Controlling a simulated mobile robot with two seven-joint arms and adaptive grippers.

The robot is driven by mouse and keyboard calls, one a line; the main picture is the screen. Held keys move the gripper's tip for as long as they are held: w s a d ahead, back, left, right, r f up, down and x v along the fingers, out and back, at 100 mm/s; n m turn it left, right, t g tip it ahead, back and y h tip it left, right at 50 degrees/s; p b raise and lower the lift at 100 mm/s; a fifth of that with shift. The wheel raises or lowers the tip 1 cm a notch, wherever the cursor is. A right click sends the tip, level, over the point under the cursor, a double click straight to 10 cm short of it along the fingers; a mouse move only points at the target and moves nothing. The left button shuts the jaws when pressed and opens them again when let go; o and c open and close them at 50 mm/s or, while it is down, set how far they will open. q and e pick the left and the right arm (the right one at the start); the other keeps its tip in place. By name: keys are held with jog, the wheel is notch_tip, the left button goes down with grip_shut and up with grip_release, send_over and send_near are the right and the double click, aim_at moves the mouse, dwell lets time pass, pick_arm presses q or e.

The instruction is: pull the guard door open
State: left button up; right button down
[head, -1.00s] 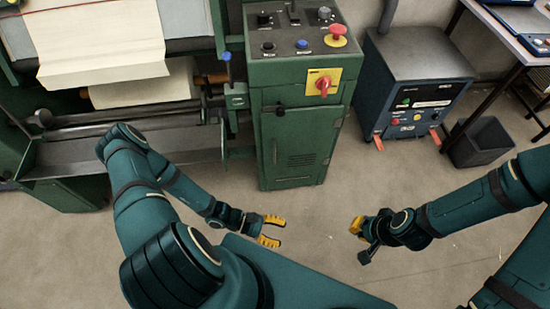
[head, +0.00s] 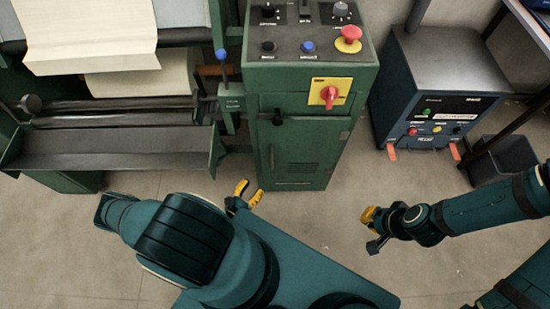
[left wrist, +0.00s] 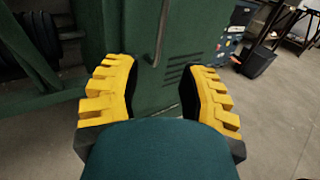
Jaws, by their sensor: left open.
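The green cabinet has a front door panel (head: 310,148) with louvre slots and a thin upright handle (head: 271,157) on its left side. The panel looks shut. I take it as the guard door, though no label shows this. My left gripper (head: 248,194) is open and empty, low by the cabinet's left bottom corner. In the left wrist view, the yellow fingers (left wrist: 158,80) are apart with the green panel (left wrist: 185,45) in front of them, and the handle (left wrist: 161,32) is above the gap. My right gripper (head: 369,222) is right of the cabinet; its jaw opening is unclear.
The cabinet top carries knobs and a red button (head: 348,38); a red switch (head: 329,95) sits above the door. A roller machine (head: 110,150) stands left. A blue unit (head: 440,75) and a black bin (head: 503,160) stand right. Floor before the cabinet is clear.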

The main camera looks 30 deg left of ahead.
aim_at(272, 169)
pick_arm(q)
jog(key=w, duration=0.4)
jog(key=w+b, duration=0.1)
jog(key=w, duration=0.3)
jog(key=w+b, duration=0.1)
jog(key=w, duration=0.3)
jog(key=shift+w+d, duration=0.3)
grip_shut()
